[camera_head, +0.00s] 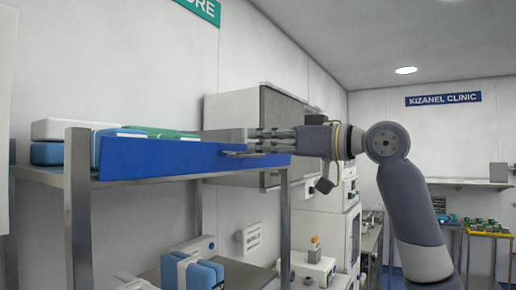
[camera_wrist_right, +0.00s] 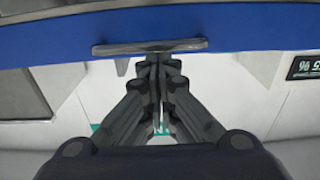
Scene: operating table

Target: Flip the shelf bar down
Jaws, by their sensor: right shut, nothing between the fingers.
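The shelf bar (camera_head: 180,158) is a long blue panel standing upright along the front edge of the metal shelf. It also crosses the top of the right wrist view (camera_wrist_right: 240,27), with a grey metal handle (camera_wrist_right: 150,46) on it. The handle shows near the bar's right part in the head view (camera_head: 243,153). My right gripper (camera_head: 252,139) is shut and empty, close to the handle. In the right wrist view its fingertips (camera_wrist_right: 158,62) are just below the handle; I cannot tell if they touch. My left gripper is not in view.
White, blue and green packages (camera_head: 75,130) lie on the shelf behind the bar. A metal post (camera_head: 77,200) supports its near corner. A grey-white wall cabinet (camera_head: 262,115) is behind the gripper. Blue packs (camera_head: 205,274) sit on a lower level.

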